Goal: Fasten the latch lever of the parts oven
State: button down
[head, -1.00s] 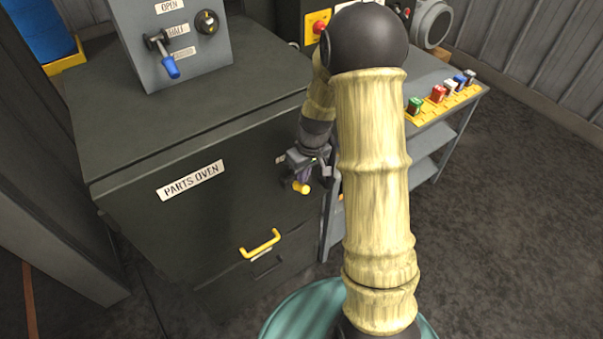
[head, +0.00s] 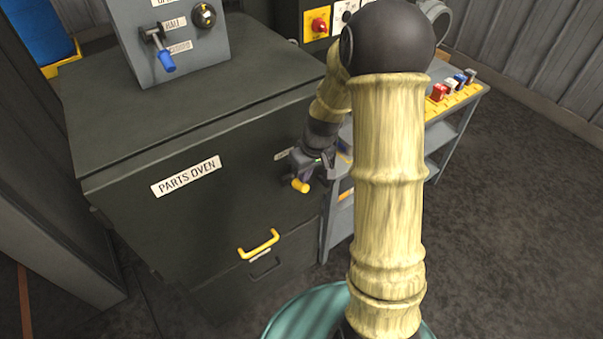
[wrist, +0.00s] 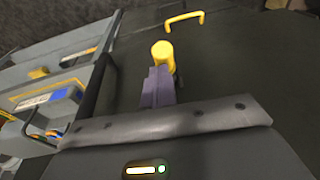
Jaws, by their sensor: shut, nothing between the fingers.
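The parts oven (head: 235,195) is a dark grey cabinet with a white name label on its front. Its latch lever with a yellow knob (head: 301,186) is at the right of the front. My gripper (head: 311,178) is at the lever and partly covers it. In the wrist view the yellow knob (wrist: 162,50) shows just beyond the purple fingers (wrist: 158,86), which are shut with nothing held between them. I cannot tell whether they touch the lever. The lever's pivot and shaft are mostly hidden.
A yellow handle (head: 259,244) is low on the oven front, and also shows in the wrist view (wrist: 186,17). A grey control box with a blue-tipped lever (head: 166,60) stands on the oven. A shelf cart (head: 440,135) with small coloured parts stands close on the right.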

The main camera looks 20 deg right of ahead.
aim_at(308, 187)
jog(key=shift+s+f, duration=0.1)
jog(key=shift+f, duration=0.1)
jog(key=f+t+b, duration=0.1)
jog(key=b, duration=0.3)
jog(key=shift+s, duration=0.1)
jog(key=shift+s+a+f+b, duration=0.1)
jog(key=shift+s+f+b, duration=0.1)
jog(key=shift+b, duration=0.25)
jog(key=shift+s+d+f+t+y+b, duration=0.2)
jog(key=shift+s+d+t+y+b, duration=0.15)
jog(key=shift+b, duration=0.7)
jog(key=shift+s+f+b, duration=0.3)
jog(key=shift+f+b, duration=0.1)
jog(key=shift+b, duration=0.65)
jog(key=shift+s+d+f+b, duration=0.1)
jog(key=shift+s+f+b, duration=0.1)
jog(key=shift+f+b, duration=0.8)
jog(key=shift+s+f+b, duration=0.15)
jog(key=shift+f+b, duration=0.65)
jog(key=shift+b, duration=0.35)
jog(key=shift+s+d+f+b, duration=0.1)
jog(key=shift+s+f+b, duration=0.1)
jog(key=shift+f+b, duration=0.8)
jog(key=shift+s+r, duration=0.1)
jog(key=shift+r, duration=0.05)
